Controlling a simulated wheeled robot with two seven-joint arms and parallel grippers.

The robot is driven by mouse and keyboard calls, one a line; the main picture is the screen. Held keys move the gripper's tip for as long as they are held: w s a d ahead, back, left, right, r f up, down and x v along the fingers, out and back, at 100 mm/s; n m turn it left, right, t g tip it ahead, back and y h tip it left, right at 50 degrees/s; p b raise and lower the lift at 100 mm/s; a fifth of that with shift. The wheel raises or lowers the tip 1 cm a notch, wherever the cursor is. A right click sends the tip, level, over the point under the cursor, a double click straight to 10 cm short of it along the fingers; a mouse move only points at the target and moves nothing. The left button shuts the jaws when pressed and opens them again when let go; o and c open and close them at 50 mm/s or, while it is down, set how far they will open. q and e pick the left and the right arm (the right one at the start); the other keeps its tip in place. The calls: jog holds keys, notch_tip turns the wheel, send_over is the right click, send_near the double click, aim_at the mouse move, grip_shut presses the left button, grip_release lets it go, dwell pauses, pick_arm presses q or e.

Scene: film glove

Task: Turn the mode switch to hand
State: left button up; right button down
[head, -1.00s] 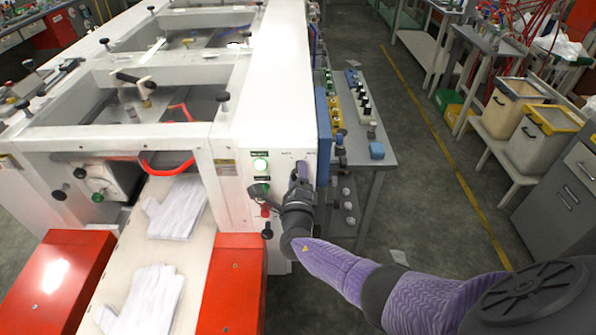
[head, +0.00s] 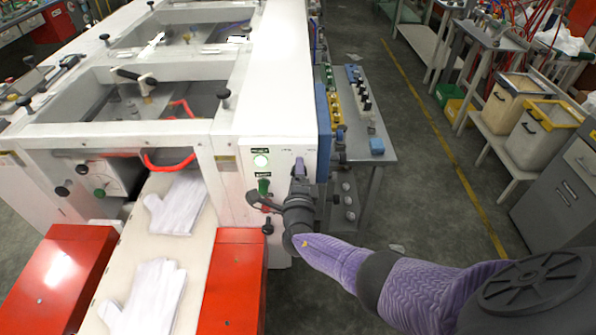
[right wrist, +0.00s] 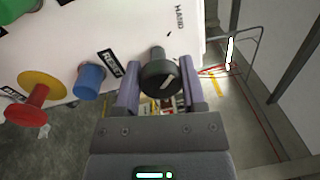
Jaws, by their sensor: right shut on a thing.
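The mode switch is a black knob (right wrist: 156,78) with a white pointer line, on the white panel in the right wrist view. Its line slants up and to the right in that view. A HAND label (right wrist: 179,17) is printed above it, a little to the right. My right gripper (right wrist: 160,92) is shut on the knob, a purple finger on each side. In the head view my right gripper (head: 299,183) is at the right part of the machine's end panel (head: 238,178) and hides the switch. My left gripper is not in view.
In the right wrist view a blue RESET button (right wrist: 90,79) and a red emergency button (right wrist: 27,103) with a yellow collar lie left of the knob. White gloves (head: 177,204) lie on the belt.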

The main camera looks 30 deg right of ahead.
jog(key=shift+c, duration=0.9)
grip_release()
jog(key=p+v, duration=0.3)
jog(key=v, duration=0.7)
